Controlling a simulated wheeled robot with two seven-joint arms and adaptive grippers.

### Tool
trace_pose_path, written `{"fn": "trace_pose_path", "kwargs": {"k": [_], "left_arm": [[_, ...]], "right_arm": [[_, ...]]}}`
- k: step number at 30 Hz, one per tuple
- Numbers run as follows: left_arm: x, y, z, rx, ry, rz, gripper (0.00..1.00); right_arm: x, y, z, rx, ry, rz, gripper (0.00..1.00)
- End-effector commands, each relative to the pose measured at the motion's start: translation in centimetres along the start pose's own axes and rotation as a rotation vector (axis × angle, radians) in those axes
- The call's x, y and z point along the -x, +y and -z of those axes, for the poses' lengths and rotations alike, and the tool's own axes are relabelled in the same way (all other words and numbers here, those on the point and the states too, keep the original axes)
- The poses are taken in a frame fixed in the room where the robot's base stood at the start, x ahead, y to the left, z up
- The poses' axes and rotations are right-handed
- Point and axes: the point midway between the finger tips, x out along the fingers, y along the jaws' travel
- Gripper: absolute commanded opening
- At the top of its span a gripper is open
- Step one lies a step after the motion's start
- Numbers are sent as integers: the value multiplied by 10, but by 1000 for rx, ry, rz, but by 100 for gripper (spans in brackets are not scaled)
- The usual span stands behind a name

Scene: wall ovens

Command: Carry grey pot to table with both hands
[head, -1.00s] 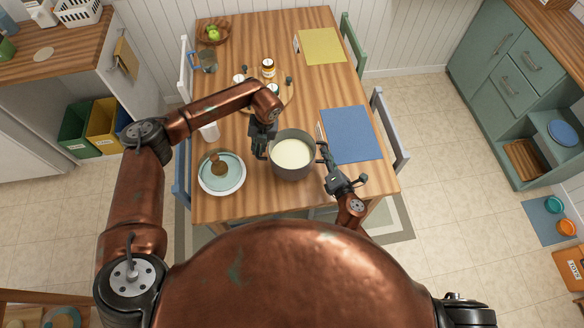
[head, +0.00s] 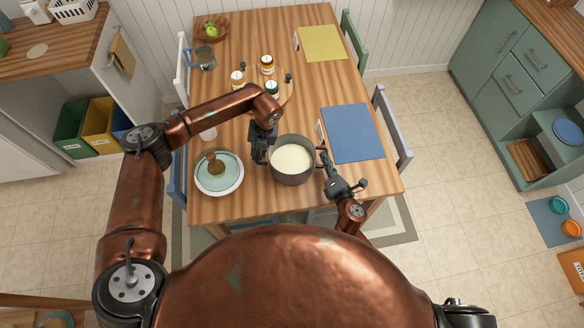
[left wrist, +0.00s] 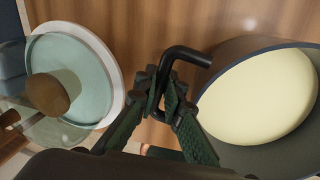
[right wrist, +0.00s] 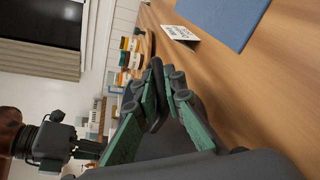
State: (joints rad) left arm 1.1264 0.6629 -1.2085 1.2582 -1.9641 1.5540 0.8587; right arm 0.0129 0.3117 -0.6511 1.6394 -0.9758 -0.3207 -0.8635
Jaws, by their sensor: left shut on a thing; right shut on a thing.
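The grey pot (head: 291,178), filled with a cream-coloured liquid, is upright over the near half of the wooden table (head: 256,205). I cannot tell whether its base touches the tabletop. My left gripper (head: 263,153) is shut on the pot's left handle; the left wrist view shows the dark handle (left wrist: 180,53) between the fingers (left wrist: 168,108). My right gripper (head: 324,166) is at the opposite side, shut on the right handle; in the right wrist view a dark bar (right wrist: 156,92) lies between its fingers (right wrist: 166,100). The pot's underside is hidden.
A white-rimmed plate (head: 203,189) with a wooden-knobbed lid (head: 222,180) stands close left of the pot. A blue mat (head: 351,134) lies at right. Several jars (head: 267,65) stand further back, with a yellow mat (head: 321,43) behind. Chairs (head: 393,130) flank the table.

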Motion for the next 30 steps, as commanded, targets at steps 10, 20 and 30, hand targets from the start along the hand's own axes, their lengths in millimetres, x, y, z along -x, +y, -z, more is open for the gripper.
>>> {"fn": "trace_pose_path", "kwargs": {"k": [10,20,30], "left_arm": [[-5,-2,0,-2,1,3,24],[-3,-3,0,-2,0,3,26],[51,-2,-1,-2,-4,3,26]], "right_arm": [[-1,-3,4,-1,2,-1,25],[-1,-4,3,-1,1,1,27],[-1,-4,3,-1,1,1,27]]}}
